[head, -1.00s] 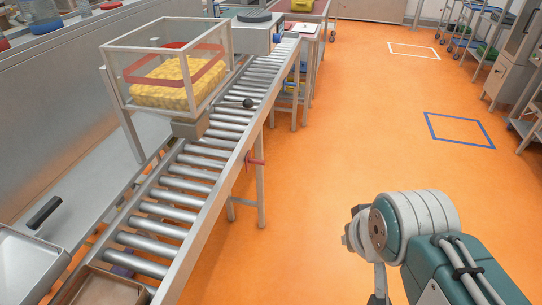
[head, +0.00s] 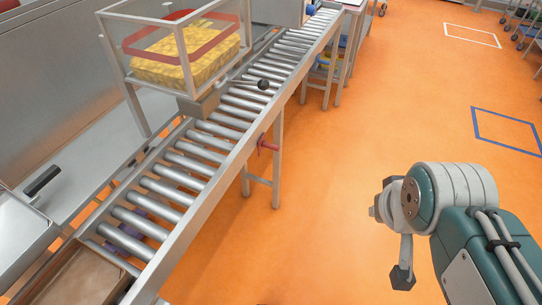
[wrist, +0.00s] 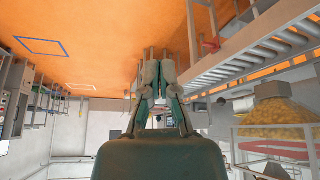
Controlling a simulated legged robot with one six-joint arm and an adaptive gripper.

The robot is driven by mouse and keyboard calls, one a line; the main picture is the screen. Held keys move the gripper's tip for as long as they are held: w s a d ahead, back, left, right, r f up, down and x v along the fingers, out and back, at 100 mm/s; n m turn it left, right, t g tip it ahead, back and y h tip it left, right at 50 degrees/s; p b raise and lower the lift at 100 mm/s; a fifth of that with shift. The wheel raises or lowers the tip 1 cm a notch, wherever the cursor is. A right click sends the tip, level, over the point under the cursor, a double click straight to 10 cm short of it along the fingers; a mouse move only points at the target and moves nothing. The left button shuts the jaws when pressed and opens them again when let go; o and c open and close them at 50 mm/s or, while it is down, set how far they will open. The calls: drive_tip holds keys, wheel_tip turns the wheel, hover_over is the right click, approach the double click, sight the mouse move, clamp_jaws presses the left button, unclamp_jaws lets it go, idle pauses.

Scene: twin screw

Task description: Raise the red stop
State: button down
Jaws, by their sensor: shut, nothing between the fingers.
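The red stop (head: 268,145) is a small red handle on the near side rail of the roller conveyor (head: 190,215), close to a support leg. In the head view it lies well to the left of my arm. In the wrist view, which looks upside down, the red stop (wrist: 211,45) shows up and right of the fingers, against the conveyor's edge. My gripper (wrist: 158,72) is shut and empty, with its fingers together. It is apart from the stop and touches nothing that I can see.
A clear-sided hopper with yellow pieces (head: 190,55) stands over the conveyor. A lever with a black knob (head: 264,84) sticks out beside it. A tan open box (head: 90,280) is at the lower left. The orange floor (head: 330,200) between conveyor and arm is clear.

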drive_tip(key=w+a+f+n+h, duration=0.1)
drive_tip(key=w+f+n+h, duration=0.35)
drive_tip(key=w, duration=0.45)
drive_tip(key=w+a+f+n+h, duration=0.1)
drive_tip(key=w+f+n+h, duration=0.4)
drive_tip(key=w, duration=0.5)
drive_tip(key=w+a+f+n+h, duration=0.25)
drive_tip(key=w+f+n, duration=0.3)
drive_tip(key=w, duration=0.35)
drive_tip(key=w+a+f+n+t+y, duration=0.2)
drive_tip(key=a+f+n+t+y, duration=0.1)
drive_tip(key=a+f+n+t, duration=0.3)
drive_tip(key=w+a+f+n+t+y, duration=0.2)
drive_tip(key=a+f+n+t, duration=0.4)
drive_tip(key=a+f+n, duration=0.4)
drive_tip(key=w+a+f, duration=0.1)
drive_tip(key=a+f, duration=0.3)
drive_tip(key=f, duration=0.4)
drive_tip(key=shift+f+n+y, duration=0.4)
drive_tip(key=shift+d, duration=0.1)
